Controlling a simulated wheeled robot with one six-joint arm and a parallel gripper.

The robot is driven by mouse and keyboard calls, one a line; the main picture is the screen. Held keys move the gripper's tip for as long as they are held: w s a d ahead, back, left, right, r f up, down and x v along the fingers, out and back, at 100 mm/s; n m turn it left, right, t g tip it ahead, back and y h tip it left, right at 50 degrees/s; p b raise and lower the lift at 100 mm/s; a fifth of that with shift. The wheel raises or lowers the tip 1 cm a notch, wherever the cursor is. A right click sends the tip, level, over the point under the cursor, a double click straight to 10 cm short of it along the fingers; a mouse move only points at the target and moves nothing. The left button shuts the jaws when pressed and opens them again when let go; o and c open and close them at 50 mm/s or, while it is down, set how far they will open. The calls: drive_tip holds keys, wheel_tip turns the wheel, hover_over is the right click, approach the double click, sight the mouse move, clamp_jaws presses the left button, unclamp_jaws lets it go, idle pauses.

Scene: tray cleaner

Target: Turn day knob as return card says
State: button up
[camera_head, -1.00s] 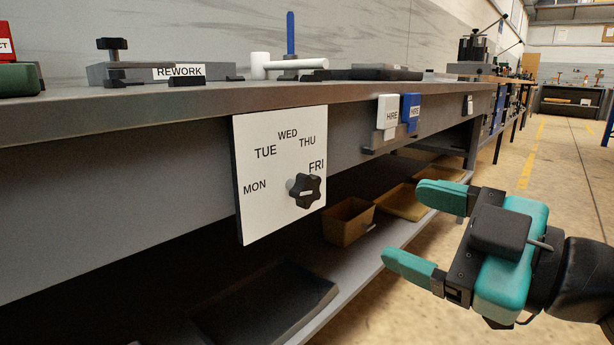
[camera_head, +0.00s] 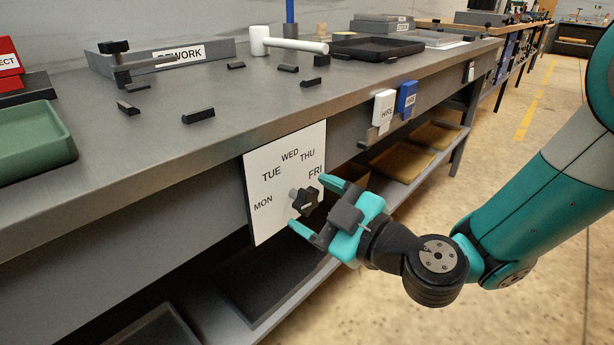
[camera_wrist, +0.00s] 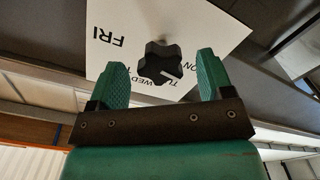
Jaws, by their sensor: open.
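The day knob (camera_head: 306,201) is a black lobed knob on a white dial plate (camera_head: 262,222) fixed to the bench front. The plate reads MON, TUE, WED, THU and FRI in an arc. My gripper (camera_head: 315,206) is open at the knob, one teal finger above and one below it. In the wrist view the knob (camera_wrist: 161,62) sits between the open fingers (camera_wrist: 162,68), with gaps on both sides. A pale mark shows on the knob, but I cannot tell which day it points to. No card marked as a return card is readable.
The bench top holds a REWORK tray (camera_head: 220,50), a white mallet (camera_head: 295,45), a black tray (camera_head: 376,48) and a green tray (camera_head: 38,138). A lower shelf lies beneath.

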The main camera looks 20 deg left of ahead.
drive_tip(key=shift+p+x, duration=0.35)
drive_tip(key=shift+x, duration=0.8)
drive_tip(key=c, duration=0.9)
drive_tip(key=shift+c, duration=0.2)
